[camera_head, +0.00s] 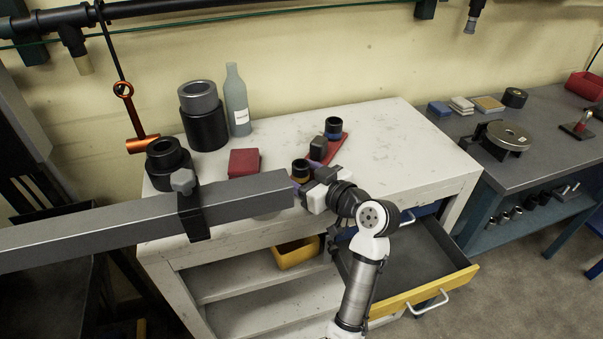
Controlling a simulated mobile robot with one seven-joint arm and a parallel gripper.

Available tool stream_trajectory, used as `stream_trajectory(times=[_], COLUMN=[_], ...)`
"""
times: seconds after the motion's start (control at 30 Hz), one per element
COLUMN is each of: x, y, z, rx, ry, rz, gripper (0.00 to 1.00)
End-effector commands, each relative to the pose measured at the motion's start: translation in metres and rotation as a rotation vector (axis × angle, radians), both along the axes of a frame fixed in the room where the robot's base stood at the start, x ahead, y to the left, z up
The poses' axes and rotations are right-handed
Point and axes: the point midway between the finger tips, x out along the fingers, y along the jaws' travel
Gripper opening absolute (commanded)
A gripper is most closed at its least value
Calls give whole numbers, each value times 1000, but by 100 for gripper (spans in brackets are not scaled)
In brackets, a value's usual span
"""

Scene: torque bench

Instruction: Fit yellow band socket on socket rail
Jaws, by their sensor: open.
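The yellow band socket (300,170) is a short dark cylinder with a yellow ring, upright near the left end of my gripper. The red socket rail (337,146) lies on the white bench just behind it; a blue band socket (333,128) stands at its far end. My gripper (305,175) is open, with its purplish fingertips around or right beside the yellow band socket. The gripper body hides the socket's lower part and the near end of the rail, so I cannot tell whether the socket is seated on the rail.
A dark grey block (318,148) sits by the rail. A long grey beam (240,198) crosses the bench front at left. A red block (244,162), dark cylinders (206,127) and a bottle (236,104) stand behind. The bench's right side is clear; a drawer (415,275) is open below.

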Motion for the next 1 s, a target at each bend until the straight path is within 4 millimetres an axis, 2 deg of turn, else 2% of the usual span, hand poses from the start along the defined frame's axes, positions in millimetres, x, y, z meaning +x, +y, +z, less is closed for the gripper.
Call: stream_trajectory(times=[0.17,0.6,0.8,1.0], x=[-13,-82,-98,-101], y=[-13,-75,-89,-92], z=[1,16,20,22], rx=[0,-2,0,0], ry=[-3,-5,-3,-2], rz=[-4,-5,-3,-1], gripper=[60,60,60,60])
